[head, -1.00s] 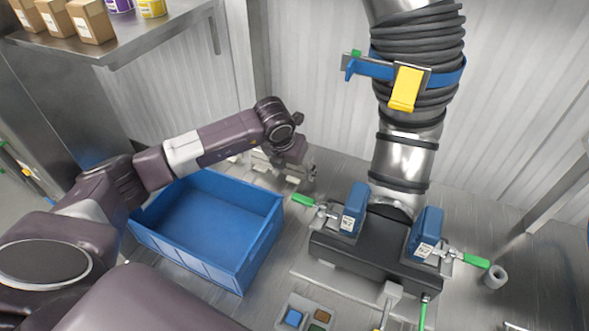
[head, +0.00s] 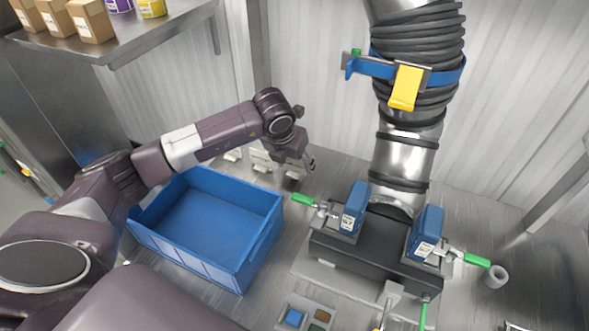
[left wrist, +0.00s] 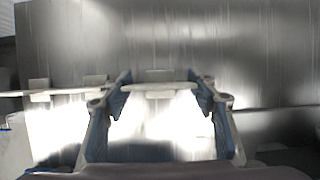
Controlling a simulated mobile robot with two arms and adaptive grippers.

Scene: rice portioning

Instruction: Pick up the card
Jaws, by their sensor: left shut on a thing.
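My left gripper (head: 309,164) is behind the blue crate, beside a row of small pale holders near the back wall. In the left wrist view its two blue-padded fingers (left wrist: 160,98) close from both sides on a thin pale card (left wrist: 160,91), seen nearly edge-on. The card's face does not show in the wrist view, and I cannot make the card out in the head view. My right gripper is in neither view.
A blue crate (head: 277,212) stands open and empty in front of my left arm. A pale holder (head: 262,161) stands behind it. A black machine base (head: 345,254) with green-handled clamps and a thick ribbed duct (head: 418,60) stands to the right.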

